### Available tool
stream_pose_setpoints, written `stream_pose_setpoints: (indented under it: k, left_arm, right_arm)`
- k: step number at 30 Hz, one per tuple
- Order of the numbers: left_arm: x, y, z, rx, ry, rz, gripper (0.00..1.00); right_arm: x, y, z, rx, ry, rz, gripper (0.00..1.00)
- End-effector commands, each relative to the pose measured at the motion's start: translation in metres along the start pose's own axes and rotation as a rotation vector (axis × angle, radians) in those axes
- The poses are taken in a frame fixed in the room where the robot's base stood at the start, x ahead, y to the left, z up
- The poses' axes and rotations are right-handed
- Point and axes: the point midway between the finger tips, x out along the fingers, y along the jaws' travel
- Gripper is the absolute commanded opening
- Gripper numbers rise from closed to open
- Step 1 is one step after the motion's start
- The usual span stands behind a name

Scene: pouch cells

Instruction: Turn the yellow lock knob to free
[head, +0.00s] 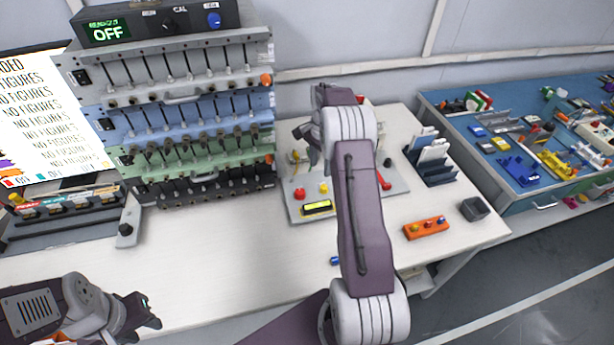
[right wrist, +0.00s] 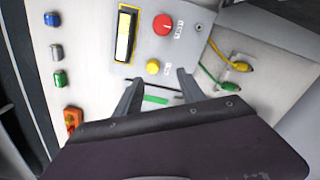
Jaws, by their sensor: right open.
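The yellow knob (right wrist: 153,67) sits on a pale panel in the right wrist view, beside a red knob (right wrist: 162,24) and a yellow-framed display (right wrist: 124,35). It also shows in the head view (head: 323,187), left of my right arm. My right gripper (right wrist: 160,76) is open, its two fingertips on either side of the yellow knob's near edge. I cannot tell if they touch it or how high they are. A green strip shows between the fingers. My left gripper (head: 146,314) is at the lower left, away from the panel; its jaw opening is unclear.
A rack of cell channels (head: 195,110) stands behind at the left. An orange block with knobs (head: 426,228), a dark bin (head: 474,209) and a holder with pouches (head: 433,163) are at the right. The front left of the white table is mostly clear.

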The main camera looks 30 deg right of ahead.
Motion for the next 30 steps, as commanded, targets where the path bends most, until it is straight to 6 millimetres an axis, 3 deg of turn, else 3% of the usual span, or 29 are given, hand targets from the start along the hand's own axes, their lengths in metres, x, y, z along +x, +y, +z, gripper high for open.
stream_pose_setpoints:
  k: [7,15,19,29,30]
  left_arm:
    - [0.0,0.0,0.001,0.0,0.0,0.0,0.36]
    - [0.001,0.0,0.0,0.0,0.0,0.0,0.36]
    - [0.0,0.0,0.0,0.0,0.0,0.0,0.36]
    - [0.0,0.0,0.0,0.0,0.0,0.0,0.36]
    - [0.0,0.0,0.0,0.0,0.0,0.0,0.36]
  right_arm:
    - [0.01,0.005,-0.005,0.013,-0.002,0.002,0.47]
    - [0.065,0.005,-0.004,0.012,-0.002,0.002,0.47]
    - [0.083,0.004,-0.005,0.011,-0.001,0.0,0.47]
    - [0.091,0.004,-0.005,0.011,0.001,-0.002,0.47]
    - [0.09,0.004,-0.005,0.011,0.001,-0.002,0.41]
